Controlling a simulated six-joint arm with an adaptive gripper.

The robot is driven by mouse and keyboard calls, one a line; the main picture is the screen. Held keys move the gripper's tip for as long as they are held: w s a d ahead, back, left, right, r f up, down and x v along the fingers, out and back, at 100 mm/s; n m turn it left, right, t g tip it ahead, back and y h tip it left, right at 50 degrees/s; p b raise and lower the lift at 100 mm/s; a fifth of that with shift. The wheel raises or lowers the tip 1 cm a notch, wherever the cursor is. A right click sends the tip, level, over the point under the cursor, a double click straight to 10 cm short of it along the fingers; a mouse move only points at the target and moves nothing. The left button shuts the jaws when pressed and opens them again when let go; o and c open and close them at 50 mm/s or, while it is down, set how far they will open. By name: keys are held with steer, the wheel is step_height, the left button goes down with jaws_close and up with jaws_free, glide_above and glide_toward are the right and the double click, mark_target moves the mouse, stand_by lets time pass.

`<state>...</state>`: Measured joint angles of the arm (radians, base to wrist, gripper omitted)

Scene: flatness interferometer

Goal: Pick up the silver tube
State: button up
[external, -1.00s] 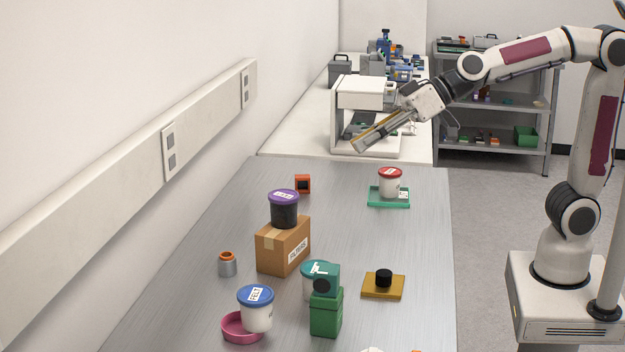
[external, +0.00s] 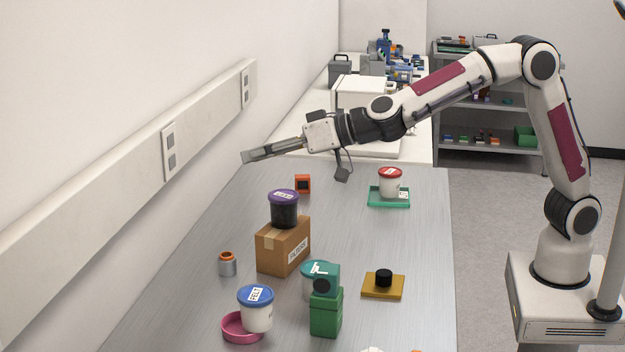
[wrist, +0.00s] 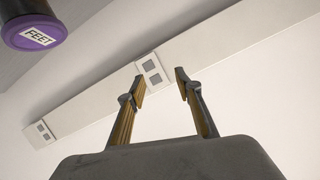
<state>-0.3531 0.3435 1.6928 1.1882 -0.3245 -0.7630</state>
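A short silver tube (external: 227,267) with an orange ring at its top stands upright on the metal table, left of the cardboard box, in the external view. It does not show in the wrist view. My gripper (external: 246,157) is raised above the table's far left part, pointing left toward the wall, well above and apart from the tube. In the wrist view my gripper (wrist: 161,83) has its two fingers apart with nothing between them.
A purple-lidded black jar (external: 284,211) stands on the cardboard box (external: 276,252); its lid also shows in the wrist view (wrist: 33,38). A blue-lidded jar (external: 256,312) and pink dish (external: 237,333) are nearer the camera. A wall rail (external: 120,170) runs along the left.

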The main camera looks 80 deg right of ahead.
steer(key=w+f+m+g+h, duration=0.15)
steer(key=w+f+h, duration=0.3)
steer(key=f, duration=0.55)
steer(key=m+g+h, duration=0.2)
steer(key=h, duration=0.1)
glide_toward(229, 256)
steer(key=shift+w+d+y, duration=0.25)
steer(key=shift+w+d, duration=0.3)
steer(key=shift+w, duration=0.2)
steer(key=shift+s+f+g, duration=0.2)
steer(key=shift+f+g, duration=0.05)
steer(key=shift+f, duration=0.25)
steer(key=shift+x, duration=1.3)
steer(key=shift+r+x, duration=0.15)
steer(key=shift+x, duration=1.15)
steer(key=shift+r+x, duration=0.1)
steer(key=shift+x, duration=1.2)
steer(key=shift+w, duration=0.15)
steer(key=shift+r, duration=0.1)
